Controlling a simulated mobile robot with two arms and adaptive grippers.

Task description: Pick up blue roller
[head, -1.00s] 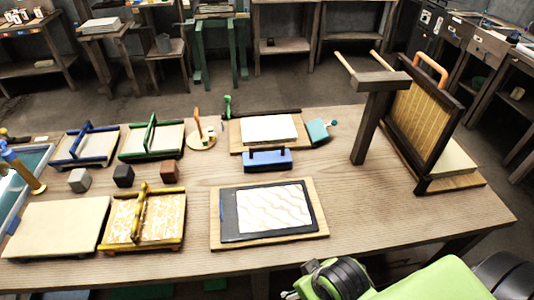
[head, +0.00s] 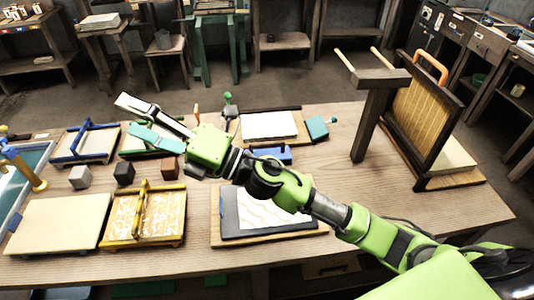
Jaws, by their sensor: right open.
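A blue bar-shaped piece with a dark handle (head: 284,154) lies mid-table and is mostly hidden behind my right arm. A teal-blue block-like tool (head: 317,127) lies to its right, beside a board. I cannot tell for sure which piece is the blue roller. My right gripper (head: 126,114) is open and empty, with its fingers spread and pointing left. In the picture it lies over the green-handled frame (head: 135,152), to the left of both blue pieces. My left gripper is not in view.
A blue-handled frame (head: 72,158), small cubes (head: 124,174), a yellow-handled frame (head: 118,228) and a pale board (head: 60,225) fill the table's left. A dark-edged board (head: 240,226) lies front centre. A wooden stand with a hanging mould (head: 422,115) rises at right. The right front tabletop is clear.

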